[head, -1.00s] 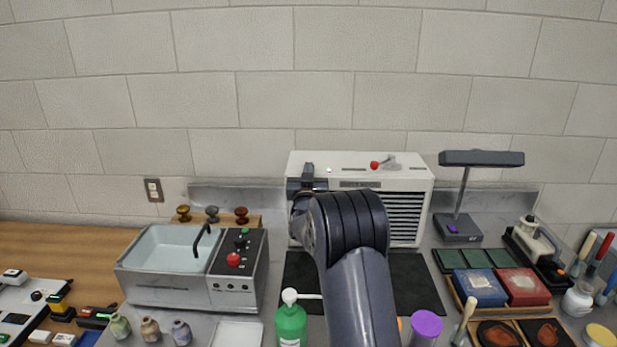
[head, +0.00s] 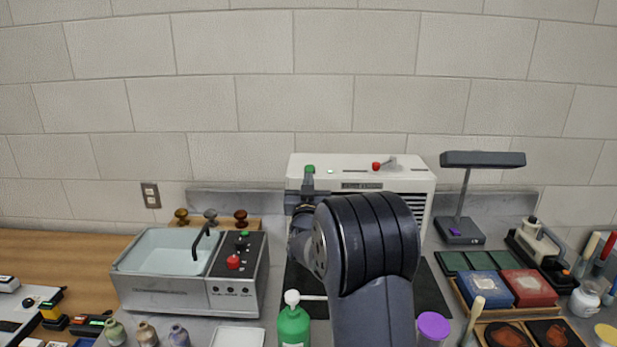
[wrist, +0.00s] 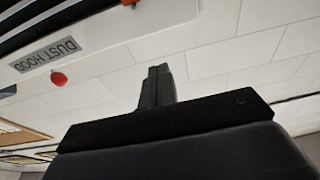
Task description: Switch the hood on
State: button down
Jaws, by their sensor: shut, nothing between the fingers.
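The dust hood (head: 350,161) is a white box with a louvred front, standing against the wall. In the wrist view my shut fingers (wrist: 157,85) point up past the hood's upside-down label (wrist: 47,55), with a red knob (wrist: 59,79) at the left. My arm hides much of the hood's front.
A toy sink unit (head: 190,290) stands left, and a grey desk lamp (head: 482,159) right. A green bottle (head: 293,327) and a purple-lidded jar (head: 433,325) stand near my arm. A dark mat (head: 430,290) lies before the hood.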

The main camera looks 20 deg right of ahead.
jog(key=shift+v, duration=1.05)
jog(key=shift+w+f, duration=0.1)
jog(key=shift+f, duration=0.05)
jog(key=w+d+r+p, duration=0.2)
jog(key=w+r+p, duration=0.3)
jog(key=w, duration=0.1)
jog(key=b+v, duration=0.3)
jog(key=v, duration=0.3)
jog(key=shift+d+f+g, duration=0.2)
jog(key=shift+f+g, duration=0.05)
jog(key=shift+g, duration=0.05)
